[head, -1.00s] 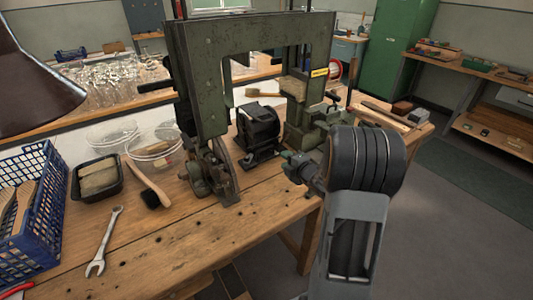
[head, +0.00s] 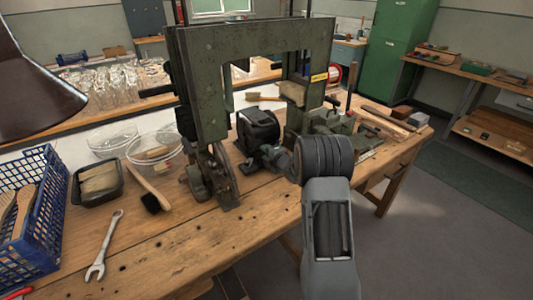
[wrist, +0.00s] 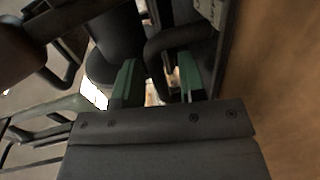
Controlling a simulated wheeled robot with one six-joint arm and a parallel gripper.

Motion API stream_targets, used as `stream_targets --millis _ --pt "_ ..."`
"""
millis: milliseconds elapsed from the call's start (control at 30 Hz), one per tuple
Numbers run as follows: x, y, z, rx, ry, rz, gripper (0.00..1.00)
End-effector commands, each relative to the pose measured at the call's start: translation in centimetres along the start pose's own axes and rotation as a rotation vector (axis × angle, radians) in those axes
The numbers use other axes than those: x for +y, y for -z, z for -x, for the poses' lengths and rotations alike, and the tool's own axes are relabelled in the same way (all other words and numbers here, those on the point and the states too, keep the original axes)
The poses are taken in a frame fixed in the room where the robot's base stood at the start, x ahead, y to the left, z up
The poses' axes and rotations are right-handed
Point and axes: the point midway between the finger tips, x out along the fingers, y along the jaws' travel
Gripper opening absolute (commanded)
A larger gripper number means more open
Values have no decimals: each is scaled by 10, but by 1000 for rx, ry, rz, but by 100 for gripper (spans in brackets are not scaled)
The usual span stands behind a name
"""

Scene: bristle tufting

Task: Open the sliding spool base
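A green-grey machine frame (head: 205,85) stands on the wooden bench. A black rounded unit (head: 258,128) sits low between its uprights, and I take it for the spool base, though I cannot be sure. My arm reaches in from the right, and its wrist is close to this unit.
A dark metal bracket (head: 222,180) stands left of the black unit. A brush (head: 148,185), wrench (head: 104,245), black tray (head: 97,181), clear bowls (head: 155,153) and blue basket (head: 38,215) lie further left. The bench front (head: 190,235) is mostly clear.

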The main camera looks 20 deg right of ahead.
Motion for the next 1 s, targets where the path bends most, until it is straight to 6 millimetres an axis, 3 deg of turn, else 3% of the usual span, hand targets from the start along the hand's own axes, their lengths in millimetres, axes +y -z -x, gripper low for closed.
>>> stream_targets --millis 367,733,1000 --pt "0 0 -4 0 0 -1 37" --pt "0 0 -3 0 0 -1 2" --pt "0 0 -3 0 0 -1 0"
